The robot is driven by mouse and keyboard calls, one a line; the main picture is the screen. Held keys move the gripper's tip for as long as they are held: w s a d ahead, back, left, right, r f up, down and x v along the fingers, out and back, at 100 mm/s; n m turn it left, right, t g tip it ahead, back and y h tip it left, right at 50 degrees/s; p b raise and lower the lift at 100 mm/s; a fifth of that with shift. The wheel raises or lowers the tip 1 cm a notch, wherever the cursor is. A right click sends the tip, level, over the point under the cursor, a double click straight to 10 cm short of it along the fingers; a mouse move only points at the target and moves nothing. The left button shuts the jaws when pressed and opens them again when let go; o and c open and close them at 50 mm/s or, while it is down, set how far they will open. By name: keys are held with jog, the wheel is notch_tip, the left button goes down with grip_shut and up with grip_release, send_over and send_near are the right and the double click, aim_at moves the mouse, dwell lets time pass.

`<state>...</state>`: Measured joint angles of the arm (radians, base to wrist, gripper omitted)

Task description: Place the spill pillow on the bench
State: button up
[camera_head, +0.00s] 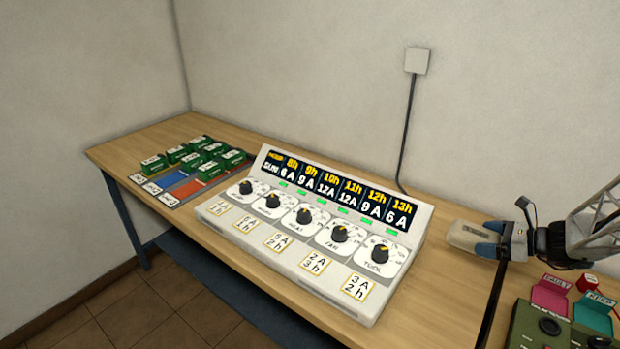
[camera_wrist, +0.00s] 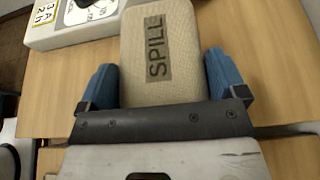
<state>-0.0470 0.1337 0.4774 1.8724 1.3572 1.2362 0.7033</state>
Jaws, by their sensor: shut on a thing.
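The spill pillow (camera_head: 467,235) is a beige, block-like pad with a dark SPILL label. In the head view my gripper (camera_head: 493,238) is shut on the pillow, at the right part of the wooden bench (camera_head: 440,280). The pillow looks level and close to the bench top; I cannot tell whether it touches it.
A white control panel (camera_head: 310,245) with several dials stands left of the pillow. A mat (camera_head: 172,200) with several green blocks is at the far left. A green box (camera_head: 540,325) and pink (camera_head: 550,297) and green (camera_head: 595,317) bins stand at the lower right. A cable (camera_head: 408,135) hangs behind.

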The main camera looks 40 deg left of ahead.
jog(key=shift+f, duration=1.2)
jog(key=shift+w, duration=0.15)
jog(key=w+a, duration=0.1)
jog(key=w, duration=0.3)
jog(key=w+a+f, duration=0.1)
jog(key=w, duration=0.4)
jog(key=w+a, duration=0.2)
jog(key=w, duration=0.3)
jog(key=shift+w+f, duration=0.15)
jog(key=shift+w, duration=0.05)
jog(key=shift+w+a, duration=0.15)
jog(key=shift+w, duration=0.25)
jog(key=shift+f, duration=1.8)
jog(key=shift+f, duration=0.1)
